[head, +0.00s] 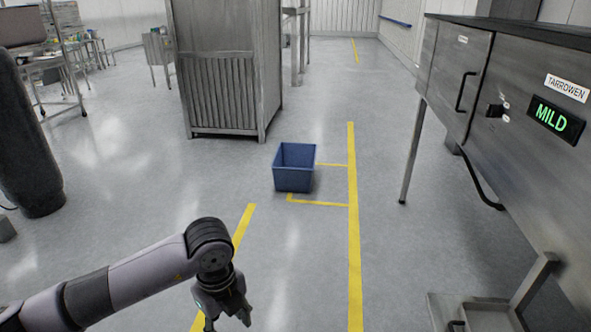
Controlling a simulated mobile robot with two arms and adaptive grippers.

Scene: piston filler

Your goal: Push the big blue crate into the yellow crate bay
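The big blue crate (293,180) stands upright and open-topped on the grey floor, in the middle of the head view. The yellow crate bay (320,204) is marked by thin floor lines just right of and in front of the crate. The crate overlaps the left part of the bay and sticks out past its left corner. Bare floor shows in the bay's right part. Part of the outline is hidden behind the crate. My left gripper (226,315) points down at the bottom of the view, well nearer than the crate, with its fingers apart and empty. My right gripper is not in view.
A long yellow line (353,240) runs along the bay's right side; another yellow strip (243,225) lies nearer left. A tall metal cabinet (225,70) stands behind the crate. A steel machine (520,130) with a "MILD" display fills the right. Floor before the crate is clear.

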